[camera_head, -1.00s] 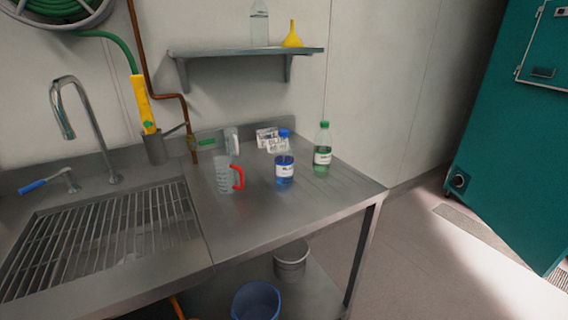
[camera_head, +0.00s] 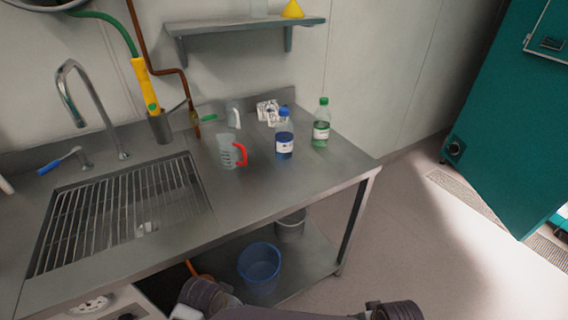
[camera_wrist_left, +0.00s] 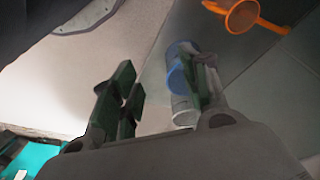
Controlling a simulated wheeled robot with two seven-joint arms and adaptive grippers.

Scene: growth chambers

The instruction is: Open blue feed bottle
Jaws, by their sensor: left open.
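The blue feed bottle (camera_head: 284,151) stands upright on the steel counter, with blue liquid, a white label and its blue cap (camera_head: 284,112) on. A green-capped bottle (camera_head: 321,128) with green liquid stands to its right. My left gripper (camera_wrist_left: 160,95) shows in the left wrist view with its two dark green fingers apart and nothing between them. The bottle does not show in that view, and the gripper is away from it. My right gripper is in neither view.
A measuring jug with a red handle (camera_head: 230,152) stands left of the bottle. White printed cards (camera_head: 268,110) are behind it. The sink grate (camera_head: 120,215) is at left. A blue bucket (camera_head: 259,265) and a grey bucket (camera_head: 290,226) are below the counter. Floor at right is clear.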

